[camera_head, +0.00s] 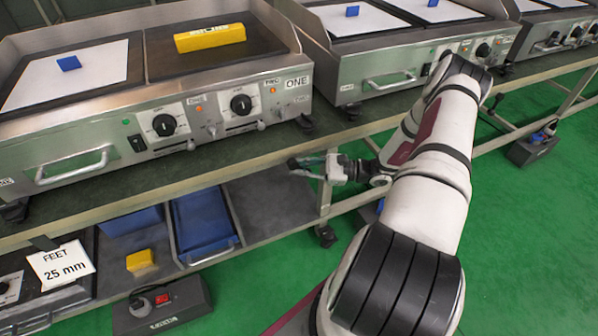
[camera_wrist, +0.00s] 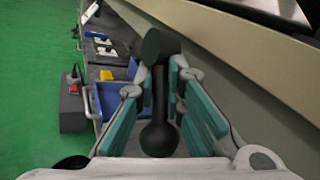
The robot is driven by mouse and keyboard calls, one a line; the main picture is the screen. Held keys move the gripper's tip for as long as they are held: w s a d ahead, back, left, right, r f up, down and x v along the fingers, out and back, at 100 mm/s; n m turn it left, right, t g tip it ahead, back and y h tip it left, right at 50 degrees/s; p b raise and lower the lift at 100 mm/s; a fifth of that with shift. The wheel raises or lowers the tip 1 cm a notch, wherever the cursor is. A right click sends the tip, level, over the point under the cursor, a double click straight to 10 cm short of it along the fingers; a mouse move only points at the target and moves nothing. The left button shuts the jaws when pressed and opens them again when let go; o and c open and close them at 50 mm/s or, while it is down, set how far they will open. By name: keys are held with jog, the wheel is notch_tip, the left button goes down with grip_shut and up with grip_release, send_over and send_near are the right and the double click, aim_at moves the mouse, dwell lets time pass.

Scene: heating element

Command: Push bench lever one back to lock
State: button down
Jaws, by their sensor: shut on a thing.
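The bench lever (camera_wrist: 160,138), a black bar with a rounded knob end, shows in the wrist view below the bench edge. Its shaft runs away from me to a dark rounded part. My gripper (camera_wrist: 160,98) has its teal-padded fingers on both sides of the lever and is shut on it. In the head view my gripper (camera_head: 318,168) is under the front edge of the bench (camera_head: 240,156), near a bench leg, to the right below the griddle marked ONE (camera_head: 225,128). The lever cannot be made out there.
A blue tray (camera_head: 205,222), a yellow block (camera_head: 140,260) and a black box with a red switch (camera_head: 165,308) are at the lower left. A second griddle (camera_head: 385,85) stands to the right on the bench. Green floor (camera_head: 535,230) is open at right.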

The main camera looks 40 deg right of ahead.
jog(key=m+t+y+b, duration=0.1)
jog(key=f+m+t+y+b, duration=0.1)
jog(key=t+b, duration=0.1)
jog(key=shift+a+b, duration=0.3)
jog(key=shift+a, duration=0.1)
jog(key=shift+w+a+m+t+y+b, duration=0.1)
jog(key=shift+a+m+t+y+b, duration=0.1)
jog(key=shift+m+t+b, duration=0.3)
jog(key=shift+w+a+m+t+y+b, duration=0.1)
jog(key=shift+m+t+y+b, duration=0.15)
jog(key=shift+m+t, duration=0.45)
jog(key=shift+r, duration=0.1)
jog(key=c, duration=1.9)
grip_release()
jog(key=v, duration=1.2)
jog(key=shift+s, duration=0.15)
